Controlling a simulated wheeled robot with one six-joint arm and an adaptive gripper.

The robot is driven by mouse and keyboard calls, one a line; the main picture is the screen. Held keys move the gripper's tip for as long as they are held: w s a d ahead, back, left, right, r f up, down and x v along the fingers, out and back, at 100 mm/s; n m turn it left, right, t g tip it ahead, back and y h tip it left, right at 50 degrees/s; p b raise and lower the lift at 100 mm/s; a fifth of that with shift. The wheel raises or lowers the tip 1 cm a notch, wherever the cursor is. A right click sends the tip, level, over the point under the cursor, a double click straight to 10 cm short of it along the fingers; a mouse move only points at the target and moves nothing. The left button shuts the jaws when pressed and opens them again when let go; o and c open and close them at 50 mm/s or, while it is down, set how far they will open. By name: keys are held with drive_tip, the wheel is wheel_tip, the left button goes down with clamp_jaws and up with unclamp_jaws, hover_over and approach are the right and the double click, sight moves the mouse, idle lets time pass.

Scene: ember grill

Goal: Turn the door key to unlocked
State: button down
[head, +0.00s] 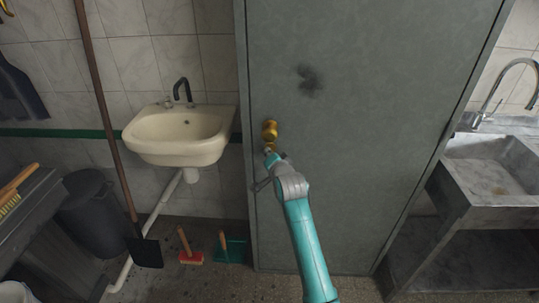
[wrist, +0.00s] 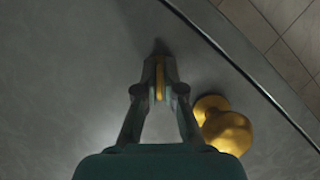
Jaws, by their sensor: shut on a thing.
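The grey door (head: 350,150) fills the middle of the head view and stands closed in its frame. A round brass knob (head: 270,129) is near its left edge. It also shows in the wrist view (wrist: 227,131), to the right of my fingers. My gripper (head: 269,151) is at the door just below the knob. In the wrist view its two fingers are shut on a thin brass key (wrist: 159,79), seen edge-on between the pads. The key's far end and the keyhole are hidden by the fingers, so how far it is turned cannot be told.
A cream washbasin (head: 180,135) is on the tiled wall left of the door. A long-handled shovel (head: 144,250), a dark bin (head: 90,205) and small brushes (head: 190,257) stand below. A stone sink (head: 490,165) is at right. The door face around my gripper is clear.

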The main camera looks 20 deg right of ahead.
drive_tip(key=n+h, duration=0.1)
drive_tip(key=n, duration=0.1)
drive_tip(key=n+g+h, duration=0.1)
drive_tip(key=n, duration=0.1)
drive_tip(key=shift+g, duration=0.3)
drive_tip(key=shift+n+g+h, duration=0.4)
drive_tip(key=shift+n+h, duration=0.7)
drive_tip(key=shift+n, duration=0.4)
drive_tip(key=c, duration=1.3)
unclamp_jaws()
drive_tip(key=shift+c, duration=0.2)
drive_tip(key=v, duration=1.2)
drive_tip(key=shift+f, duration=0.1)
